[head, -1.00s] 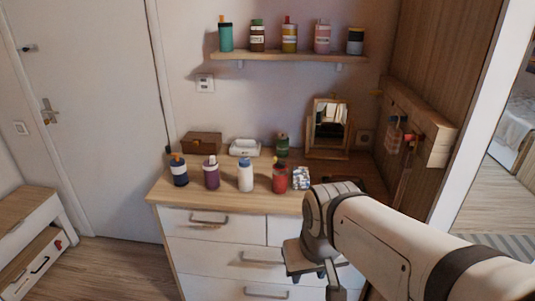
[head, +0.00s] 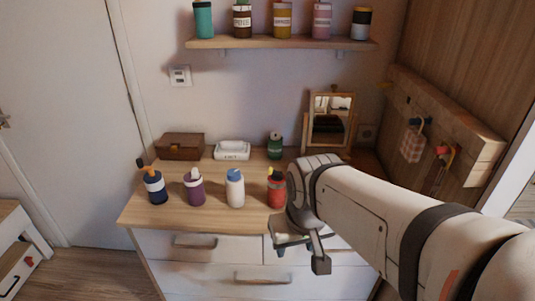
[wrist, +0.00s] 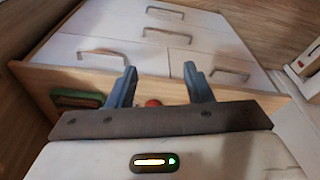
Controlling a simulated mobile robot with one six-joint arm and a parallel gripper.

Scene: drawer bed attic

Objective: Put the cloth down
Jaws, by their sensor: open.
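My gripper (wrist: 160,76) is open in the wrist view, with nothing between its fingers. In the head view it is low in front of the dresser (head: 215,222), partly hidden by my arm. A checked cloth-like piece (head: 411,144) hangs from a peg on the wooden rail at the right, away from my gripper. No cloth can be made out on the dresser top now; my arm covers its right part.
Blue, purple, white and red bottles (head: 235,188) stand along the dresser's front. Behind them are a brown box (head: 180,147), a white box (head: 232,151), a green can (head: 275,147) and a mirror (head: 330,119). A shelf (head: 285,43) with several jars hangs above.

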